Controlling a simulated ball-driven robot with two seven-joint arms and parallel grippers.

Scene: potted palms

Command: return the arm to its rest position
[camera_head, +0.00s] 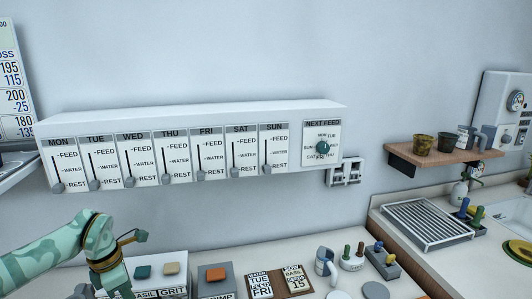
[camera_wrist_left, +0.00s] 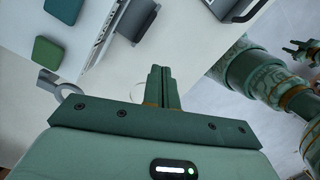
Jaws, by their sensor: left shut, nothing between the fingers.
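My left arm (camera_head: 45,262) comes in from the left in the head view, bent down at the wrist over the bench. Its fingertips are cut off by the bottom edge there. In the left wrist view my left gripper (camera_wrist_left: 161,72) is shut, its two fingers together with nothing between them. At the right of that view, green arm links of mine and a small claw shape (camera_wrist_left: 302,52) show, perhaps my right gripper. Its jaws are too small to read.
A white wall panel (camera_head: 190,116) carries day sliders, knobs low near REST, and a NEXT FEED dial (camera_head: 323,147). A wooden shelf (camera_head: 446,156) and a drying rack (camera_head: 425,224) are at right.

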